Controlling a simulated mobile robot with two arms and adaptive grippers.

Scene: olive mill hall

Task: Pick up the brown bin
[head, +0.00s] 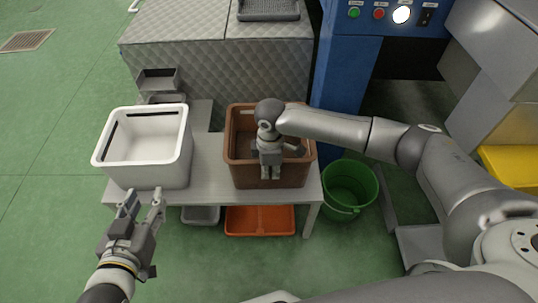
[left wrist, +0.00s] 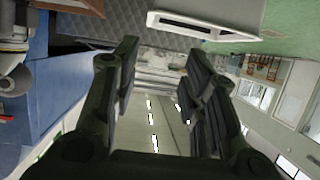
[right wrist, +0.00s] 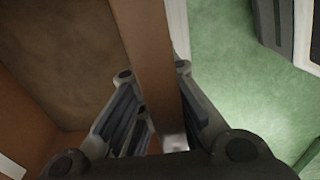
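The brown bin (head: 240,177) stands upright on the pale bench, right of centre in the head view. My right gripper (head: 270,172) is at its near wall, pointing down. In the right wrist view the bin's wall (right wrist: 150,50) runs between the two fingers (right wrist: 163,115), one inside the bin and one outside. The fingers look closed against the wall. The bin's floor (right wrist: 60,60) looks empty where it shows; the arm hides part of the inside. My left gripper (head: 141,207) is open and empty, in front of the white bin; its spread fingers also show in the left wrist view (left wrist: 160,85).
The white bin (head: 145,176) stands left on the bench (head: 208,160). An orange tray (head: 260,220) sits below the bench, a green bucket (head: 349,187) right of it. A quilted metal machine (head: 210,75) and blue cabinet (head: 340,90) stand behind. The floor at left is clear.

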